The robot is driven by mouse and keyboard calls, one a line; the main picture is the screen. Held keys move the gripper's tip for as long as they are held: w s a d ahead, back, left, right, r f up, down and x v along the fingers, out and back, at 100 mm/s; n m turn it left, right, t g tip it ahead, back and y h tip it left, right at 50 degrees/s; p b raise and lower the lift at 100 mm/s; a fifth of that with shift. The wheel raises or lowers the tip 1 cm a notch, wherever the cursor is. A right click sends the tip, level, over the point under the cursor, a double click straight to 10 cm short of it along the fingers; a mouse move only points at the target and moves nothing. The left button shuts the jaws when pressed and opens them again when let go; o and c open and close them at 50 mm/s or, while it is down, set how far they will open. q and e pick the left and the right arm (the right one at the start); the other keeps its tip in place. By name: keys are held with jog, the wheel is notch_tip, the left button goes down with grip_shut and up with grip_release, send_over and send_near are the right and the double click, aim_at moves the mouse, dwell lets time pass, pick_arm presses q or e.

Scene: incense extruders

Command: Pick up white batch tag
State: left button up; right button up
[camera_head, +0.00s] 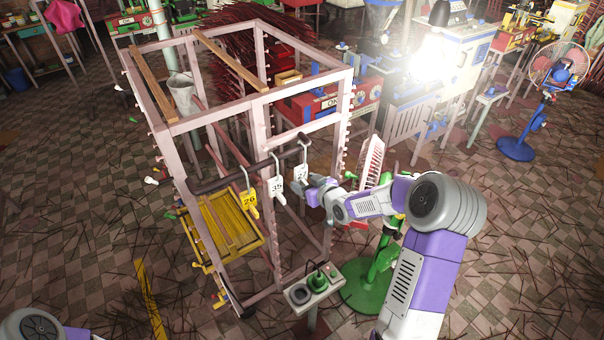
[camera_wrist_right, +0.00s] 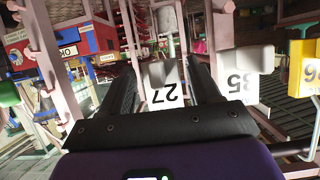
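A white tag marked 27 (camera_wrist_right: 166,96) hangs upside down in the right wrist view, between the two dark fingers of my right gripper (camera_wrist_right: 163,68). The fingers are apart, with space on either side of the tag. In the head view this white tag (camera_head: 301,173) is the rightmost of three hanging from a dark bar, with my right gripper (camera_head: 307,187) right beside it. A second white tag marked 35 (camera_head: 277,187) hangs to its left and also shows in the wrist view (camera_wrist_right: 240,88). My left gripper is out of the head view.
A yellow tag marked 26 (camera_head: 249,203) hangs left of the white ones. The pink rack frame (camera_head: 268,97) surrounds the tag bar. A small box with knobs (camera_head: 313,289) stands below, and a green round base (camera_head: 366,290) stands to its right.

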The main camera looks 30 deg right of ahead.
aim_at(302, 172)
jog(key=c, duration=0.8)
jog(key=shift+r, duration=0.15)
jog(key=shift+r, duration=0.25)
notch_tip(302, 172, up, 3)
jog(key=shift+r+p, duration=0.15)
jog(key=shift+p, duration=0.5)
jog(key=s+p, duration=0.1)
jog(key=s, duration=0.5)
jog(key=s+d+r+p, duration=0.1)
jog(key=s+p, duration=0.1)
jog(key=s, duration=0.4)
jog(key=s+r+p, duration=0.1)
jog(key=s, duration=0.5)
jog(key=shift+d, duration=0.2)
jog(key=shift+s, duration=0.1)
